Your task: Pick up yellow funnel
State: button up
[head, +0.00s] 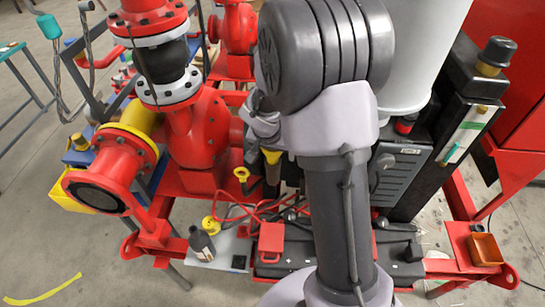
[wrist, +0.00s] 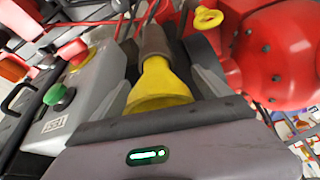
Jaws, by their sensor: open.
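The yellow funnel (wrist: 162,86) shows in the wrist view with its wide end toward my gripper (wrist: 163,52) and its narrow end toward a brown cylinder (wrist: 155,40). The jaws are open, with one finger on each side of the funnel. I cannot tell whether either finger touches it. In the head view, a small yellow part that looks like the funnel (head: 271,156) shows above a dark brown cylinder, left of my arm. My arm hides most of the gripper there.
A grey control box (wrist: 85,95) with a green button is on the other side. Red pipework (head: 200,135) and a dark bottle (head: 201,243) are further left. A red box (head: 271,241) lies in front.

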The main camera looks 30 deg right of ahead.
jog(key=shift+s+r, duration=0.1)
jog(key=shift+c, duration=0.9)
jog(key=c, duration=1.5)
jog(key=shift+r, duration=0.1)
jog(key=shift+r, duration=0.25)
jog(key=v, duration=0.1)
jog(key=p+v, duration=0.1)
jog(key=v, duration=0.1)
jog(key=shift+w+d+r, duration=0.1)
jog(key=shift+w+d, duration=0.1)
jog(key=s+a+b, duration=0.1)
jog(key=s+a, duration=0.2)
jog(key=s, duration=0.1)
jog(key=s+a+r+b, duration=0.1)
jog(key=s+a, duration=0.1)
jog(key=s, duration=0.2)
jog(key=s+a+b, duration=0.1)
jog(key=s+a, duration=0.2)
jog(key=s, duration=0.2)
jog(key=shift+a+r, duration=0.2)
jog(key=shift+a, duration=0.1)
jog(key=shift+w, duration=0.1)
